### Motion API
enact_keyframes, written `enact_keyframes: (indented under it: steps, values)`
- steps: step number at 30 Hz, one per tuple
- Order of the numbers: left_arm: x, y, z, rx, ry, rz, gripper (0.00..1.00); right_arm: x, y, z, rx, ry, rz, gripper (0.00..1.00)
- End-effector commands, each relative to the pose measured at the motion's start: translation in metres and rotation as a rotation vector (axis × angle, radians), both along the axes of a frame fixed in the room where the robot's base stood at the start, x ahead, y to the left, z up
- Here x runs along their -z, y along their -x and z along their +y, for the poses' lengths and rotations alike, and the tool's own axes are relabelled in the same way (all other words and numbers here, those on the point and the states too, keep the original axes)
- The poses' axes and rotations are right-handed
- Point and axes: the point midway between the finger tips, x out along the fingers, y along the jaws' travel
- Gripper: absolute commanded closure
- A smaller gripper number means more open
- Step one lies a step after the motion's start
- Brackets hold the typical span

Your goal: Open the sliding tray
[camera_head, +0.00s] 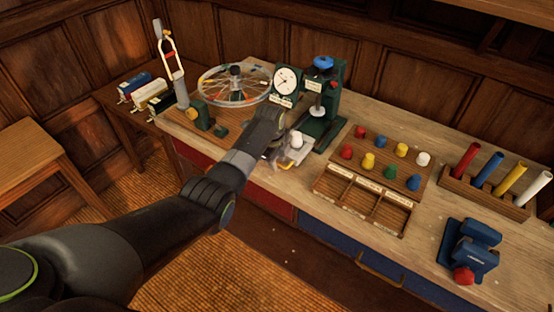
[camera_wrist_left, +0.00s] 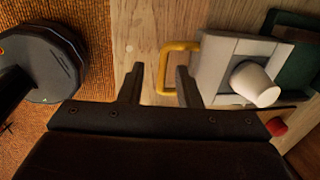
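The sliding tray (camera_head: 296,157) is a pale grey block with a white cup-like piece (camera_head: 297,141) on it, at the front of a green stand on the bench. In the left wrist view the tray (camera_wrist_left: 208,68) has a yellow U-shaped handle (camera_wrist_left: 164,68), and the white piece (camera_wrist_left: 253,85) is on its right. My left gripper (camera_wrist_left: 158,82) is open, with one finger on each side of the handle's outer bar; I cannot tell whether they touch it. In the head view my left gripper (camera_head: 272,152) partly hides the handle. My right gripper is not in view.
A green press (camera_head: 325,95) with a blue knob stands behind the tray, beside a dial gauge (camera_head: 286,80). A spoked wheel (camera_head: 232,88) is to the left. A wooden compartment box (camera_head: 364,205) and colored pegs are to the right. A blue vise-like device (camera_head: 473,245) stands front right.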

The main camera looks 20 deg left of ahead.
Motion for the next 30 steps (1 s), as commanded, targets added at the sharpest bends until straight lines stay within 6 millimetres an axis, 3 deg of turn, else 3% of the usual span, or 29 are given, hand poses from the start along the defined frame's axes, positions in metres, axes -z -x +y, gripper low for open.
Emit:
enact_keyframes:
  steps: [5, 11, 20, 30]
  values:
    - [-0.003, 0.000, 0.000, 0.000, 0.000, 0.000, 0.69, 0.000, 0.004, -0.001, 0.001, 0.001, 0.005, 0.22]
    - [-0.022, 0.003, 0.002, 0.000, 0.000, -0.002, 0.69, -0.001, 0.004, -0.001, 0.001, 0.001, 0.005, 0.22]
    - [-0.073, 0.011, 0.005, -0.002, -0.001, -0.006, 0.69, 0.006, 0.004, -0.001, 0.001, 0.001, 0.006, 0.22]
    - [-0.144, 0.024, 0.009, 0.001, 0.000, -0.005, 0.69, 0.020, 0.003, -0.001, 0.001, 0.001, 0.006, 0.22]
